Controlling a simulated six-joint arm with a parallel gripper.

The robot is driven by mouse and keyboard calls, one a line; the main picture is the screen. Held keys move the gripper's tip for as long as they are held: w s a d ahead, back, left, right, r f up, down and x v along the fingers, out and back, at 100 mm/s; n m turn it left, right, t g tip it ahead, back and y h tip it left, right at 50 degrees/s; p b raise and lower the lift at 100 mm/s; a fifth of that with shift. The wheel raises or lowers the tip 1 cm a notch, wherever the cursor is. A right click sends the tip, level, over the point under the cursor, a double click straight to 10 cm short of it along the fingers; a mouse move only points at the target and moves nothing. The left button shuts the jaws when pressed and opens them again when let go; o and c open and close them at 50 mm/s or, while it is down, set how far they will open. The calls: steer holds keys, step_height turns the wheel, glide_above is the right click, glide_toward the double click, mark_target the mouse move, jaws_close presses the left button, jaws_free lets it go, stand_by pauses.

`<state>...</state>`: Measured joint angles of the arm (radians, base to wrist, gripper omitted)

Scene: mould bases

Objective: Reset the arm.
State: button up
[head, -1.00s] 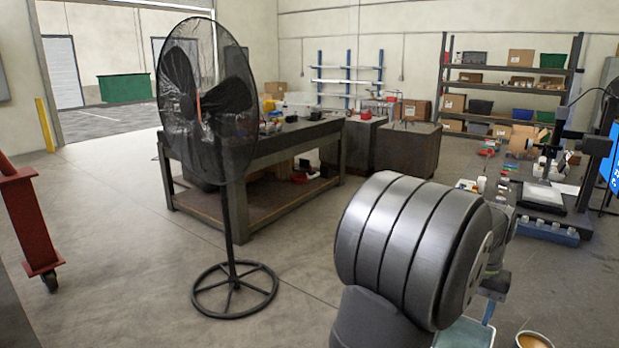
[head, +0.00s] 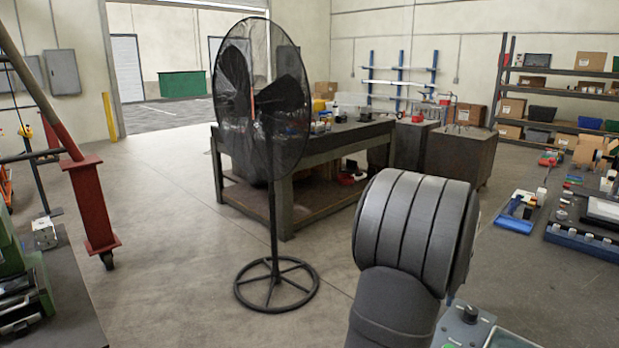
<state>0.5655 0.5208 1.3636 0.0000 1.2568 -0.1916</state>
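My arm's large grey joint (head: 415,232) shows at the lower right of the head view. My gripper is out of view, so I cannot see whether it holds anything. No mould base can be clearly made out in this view.
A black pedestal fan (head: 262,95) stands on the open floor ahead. A workbench (head: 320,145) is behind it, and a red frame on casters (head: 95,205) is at left. A bench with green equipment (head: 65,310) fills the lower left. A blue tray (head: 517,212) lies at right.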

steer(key=w+a+f+n, duration=0.1)
steer(key=w+a+f, duration=0.2)
steer(key=a+f, duration=0.4)
steer(key=shift+w+a+f, duration=0.3)
steer(key=shift+a+f, duration=0.1)
steer(key=shift+a, duration=1)
steer(key=shift+d+r, duration=0.3)
steer(key=shift+d, duration=0.1)
steer(key=shift+m, duration=0.4)
steer(key=s+d+r, duration=0.1)
steer(key=d+r, duration=0.3)
steer(key=d, duration=0.1)
steer(key=s+d+r, duration=0.1)
steer(key=d+r, duration=0.1)
steer(key=shift+s+d, duration=0.2)
steer(key=shift+s, duration=0.15)
steer(key=shift+m, duration=0.7)
steer(key=s+d+r, duration=0.1)
steer(key=d, duration=0.1)
steer(key=s+d+r, duration=0.1)
steer(key=s+d, duration=0.1)
steer(key=s+d+r, duration=0.1)
steer(key=d+r, duration=0.1)
steer(key=shift+s+d, duration=0.25)
steer(key=shift+s, duration=0.1)
steer(key=shift+s+d+r, duration=0.15)
steer(key=shift+s+d, duration=0.35)
